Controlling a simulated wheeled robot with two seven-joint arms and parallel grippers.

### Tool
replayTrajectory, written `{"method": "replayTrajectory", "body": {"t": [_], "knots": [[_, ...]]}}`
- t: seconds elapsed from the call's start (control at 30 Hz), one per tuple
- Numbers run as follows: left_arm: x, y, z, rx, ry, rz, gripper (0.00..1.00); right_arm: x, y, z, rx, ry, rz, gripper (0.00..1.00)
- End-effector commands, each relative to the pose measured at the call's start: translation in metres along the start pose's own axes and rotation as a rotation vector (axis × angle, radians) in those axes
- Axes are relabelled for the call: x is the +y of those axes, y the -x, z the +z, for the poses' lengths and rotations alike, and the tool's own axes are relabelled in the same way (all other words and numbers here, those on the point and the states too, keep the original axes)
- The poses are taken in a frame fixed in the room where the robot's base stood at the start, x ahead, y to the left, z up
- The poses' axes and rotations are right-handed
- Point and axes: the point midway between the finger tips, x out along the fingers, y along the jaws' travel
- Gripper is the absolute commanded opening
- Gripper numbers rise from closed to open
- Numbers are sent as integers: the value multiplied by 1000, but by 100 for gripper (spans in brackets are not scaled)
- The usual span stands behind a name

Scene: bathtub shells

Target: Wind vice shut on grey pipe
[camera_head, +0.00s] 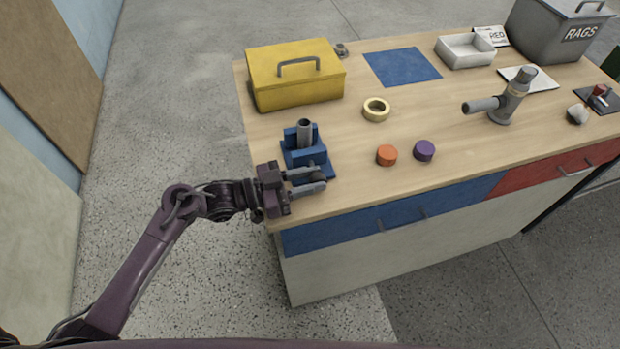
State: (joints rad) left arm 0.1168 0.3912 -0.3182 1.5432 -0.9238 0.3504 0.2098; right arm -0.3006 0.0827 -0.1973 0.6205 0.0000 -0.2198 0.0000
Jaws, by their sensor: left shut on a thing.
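The blue vice (312,155) stands near the left front edge of the workbench. The grey pipe (304,131) stands upright between its jaws; I cannot tell whether the jaws touch it. My left gripper (315,180) is at the front of the vice, its fingers shut on the vice handle, which is mostly hidden by the fingers. My right gripper is not in view.
A yellow toolbox (296,84) stands behind the vice. A tape roll (376,109), an orange cap (386,155) and a purple cap (424,150) lie to its right. A grey pipe fitting (506,101) stands further right. A blue mat (402,67) lies at the back.

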Motion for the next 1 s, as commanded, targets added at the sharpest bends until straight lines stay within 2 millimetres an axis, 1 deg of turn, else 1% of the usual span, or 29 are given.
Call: {"method": "replayTrajectory", "body": {"t": [0.03, 0.17, 0.27, 0.7, 0.9, 1.0], "knots": [[4, -1, 1, -6, 6, 10, 5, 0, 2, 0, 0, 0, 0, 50], [5, -1, -2, -34, 7, 13, 5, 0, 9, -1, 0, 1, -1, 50], [6, -1, -4, -77, 8, 15, 5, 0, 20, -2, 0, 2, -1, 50], [6, -4, -10, -392, 8, 18, 5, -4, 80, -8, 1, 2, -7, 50], [7, -5, -9, -514, 8, 17, 5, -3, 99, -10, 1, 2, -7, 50], [7, -5, -8, -558, 7, 18, 5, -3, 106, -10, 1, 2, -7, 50]]}}
